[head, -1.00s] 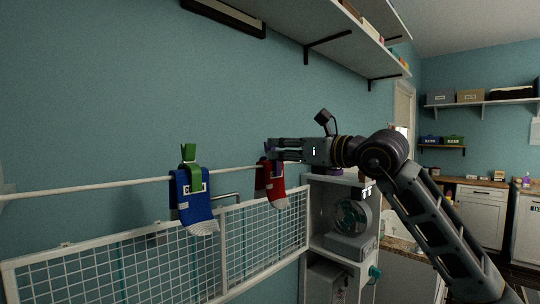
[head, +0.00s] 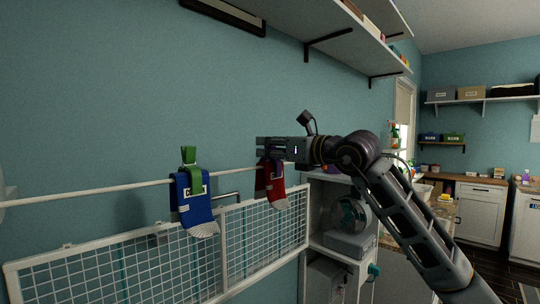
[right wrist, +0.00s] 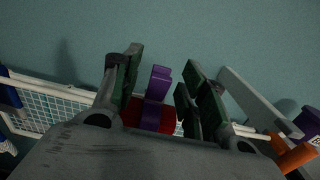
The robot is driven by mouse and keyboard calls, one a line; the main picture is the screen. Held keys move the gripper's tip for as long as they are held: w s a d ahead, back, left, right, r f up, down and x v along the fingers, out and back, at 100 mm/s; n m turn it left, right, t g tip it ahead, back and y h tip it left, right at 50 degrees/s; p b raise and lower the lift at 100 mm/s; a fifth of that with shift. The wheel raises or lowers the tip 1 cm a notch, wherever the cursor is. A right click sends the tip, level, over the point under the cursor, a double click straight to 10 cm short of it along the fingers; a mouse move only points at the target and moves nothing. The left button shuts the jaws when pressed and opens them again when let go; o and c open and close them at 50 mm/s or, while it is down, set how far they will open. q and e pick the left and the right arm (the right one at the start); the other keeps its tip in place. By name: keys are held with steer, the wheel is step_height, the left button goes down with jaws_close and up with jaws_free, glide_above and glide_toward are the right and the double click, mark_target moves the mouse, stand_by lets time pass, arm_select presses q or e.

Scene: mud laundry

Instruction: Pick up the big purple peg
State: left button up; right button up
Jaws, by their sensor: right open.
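The big purple peg (right wrist: 156,86) stands upright between the two fingers of my right gripper (right wrist: 163,62) in the right wrist view, with a gap on each side. It is clipped over the red sock (right wrist: 140,113). In the head view my right gripper (head: 262,148) is open at the top of the red sock (head: 271,185) on the line and hides most of the peg. My left gripper is not in view.
A blue sock (head: 194,205) hangs under a green peg (head: 190,172) on the white line (head: 90,190). A white wire rack (head: 130,255) runs below. A shelf (head: 330,30) juts out above. An orange object (right wrist: 294,157) shows at the wrist view's right.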

steer(key=shift+w+a, duration=0.3)
steer(key=shift+a, duration=0.05)
steer(key=c, duration=0.9)
